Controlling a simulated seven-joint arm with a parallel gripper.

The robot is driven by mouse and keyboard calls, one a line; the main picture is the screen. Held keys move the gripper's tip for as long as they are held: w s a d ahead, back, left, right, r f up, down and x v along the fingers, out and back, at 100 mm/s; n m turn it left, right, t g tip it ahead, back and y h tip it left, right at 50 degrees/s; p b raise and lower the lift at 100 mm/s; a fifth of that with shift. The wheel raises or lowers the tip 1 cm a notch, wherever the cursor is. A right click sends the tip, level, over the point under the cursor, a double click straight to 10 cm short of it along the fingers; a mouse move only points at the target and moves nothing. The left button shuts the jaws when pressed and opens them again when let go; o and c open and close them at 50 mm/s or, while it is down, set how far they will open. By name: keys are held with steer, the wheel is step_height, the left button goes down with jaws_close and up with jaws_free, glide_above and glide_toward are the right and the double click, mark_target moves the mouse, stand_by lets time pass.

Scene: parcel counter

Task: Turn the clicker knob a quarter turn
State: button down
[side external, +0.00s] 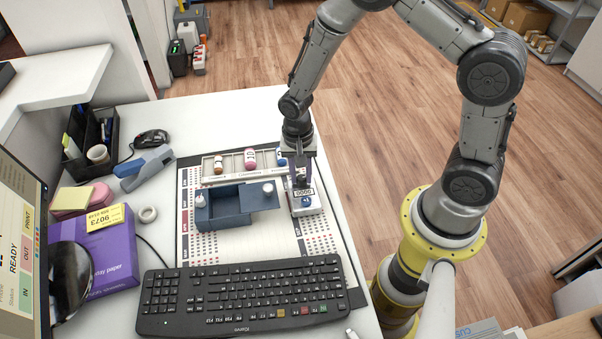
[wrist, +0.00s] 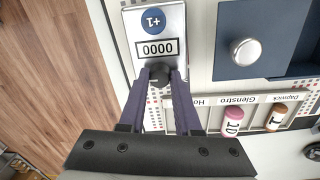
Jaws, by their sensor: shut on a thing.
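The clicker (wrist: 175,19) is a small silver box with a counter window reading 0000 and a blue round +1 mark. It also shows in the side view (side external: 310,208), on the right part of the printed mat. Its dark round knob (wrist: 158,74) sits at the end of the box nearest my gripper. My gripper (wrist: 160,75) points down over the clicker, with its two purple-grey fingers closed on the knob. In the side view my gripper (side external: 299,178) partly hides the clicker, and the knob cannot be made out.
A blue box (side external: 230,203) with a silver knob stands just left of the clicker. A shallow rack (side external: 212,166) with small bottles, one pink (side external: 250,158), lies behind it. A black keyboard (side external: 240,296) lies in front. A stapler (side external: 147,165) lies at left.

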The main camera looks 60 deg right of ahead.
mark_target(298, 177)
stand_by(0.3)
steer(key=c, duration=0.6)
jaws_free()
step_height(298, 177, up, 14)
steer(key=shift+w+a, duration=0.15)
steer(key=shift+w, duration=0.15)
steer(key=shift+f, duration=0.1)
